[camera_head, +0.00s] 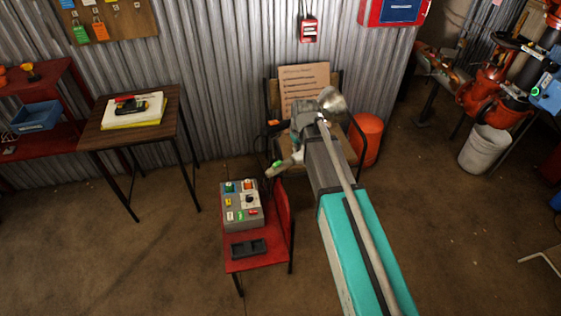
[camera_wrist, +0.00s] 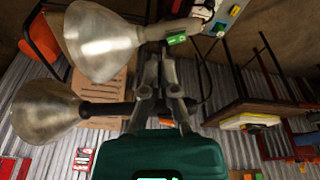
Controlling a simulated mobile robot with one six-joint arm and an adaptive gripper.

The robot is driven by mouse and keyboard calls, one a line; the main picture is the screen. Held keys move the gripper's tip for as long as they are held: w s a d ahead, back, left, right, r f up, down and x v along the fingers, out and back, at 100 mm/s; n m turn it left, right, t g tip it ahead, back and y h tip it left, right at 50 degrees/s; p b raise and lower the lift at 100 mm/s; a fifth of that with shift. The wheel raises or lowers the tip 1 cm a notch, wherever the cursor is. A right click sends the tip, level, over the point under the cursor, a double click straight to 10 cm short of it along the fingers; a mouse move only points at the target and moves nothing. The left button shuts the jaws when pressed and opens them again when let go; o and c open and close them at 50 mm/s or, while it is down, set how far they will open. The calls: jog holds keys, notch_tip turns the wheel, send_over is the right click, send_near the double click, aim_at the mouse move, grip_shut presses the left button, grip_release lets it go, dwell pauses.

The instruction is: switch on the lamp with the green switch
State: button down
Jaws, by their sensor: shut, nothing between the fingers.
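Two lamps with dull metal reflectors hang in the wrist view: an upper one (camera_wrist: 100,42) and a lower one (camera_wrist: 45,110). Neither shows a clear glow. A green switch (camera_wrist: 177,39) sits by the upper lamp's neck.
A grey control box (camera_head: 242,207) with coloured buttons and a black tray (camera_head: 248,249) sit on a red chair (camera_head: 272,264). A wooden chair with a cardboard sign (camera_head: 303,83) and an orange bucket (camera_head: 368,138) stand behind. A table (camera_head: 100,137) is left.

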jog(key=w+a+n, duration=0.1)
jog(key=w+a, duration=0.3)
jog(key=a, duration=0.2)
jog(key=shift+w+f+n+t+y, duration=0.2)
jog(key=shift+f+n+t+y, duration=0.1)
jog(key=shift+n, duration=0.1)
jog(key=shift+a+f+b, duration=0.1)
jog(key=shift+f+b, duration=0.1)
jog(key=shift+b, duration=0.3)
jog(key=b, duration=0.9)
send_over(278, 161)
jog(key=s, duration=0.1)
notch_tip(278, 161, down, 9)
jog(key=shift+s+f, duration=0.1)
jog(key=shift+w+d+f+b, duration=0.15)
jog(key=shift+f+b, duration=0.85)
jog(key=shift+b, duration=0.05)
jog(key=shift+w+d+f+b, duration=0.1)
jog(key=shift+f+b, duration=0.85)
jog(key=shift+b, duration=0.05)
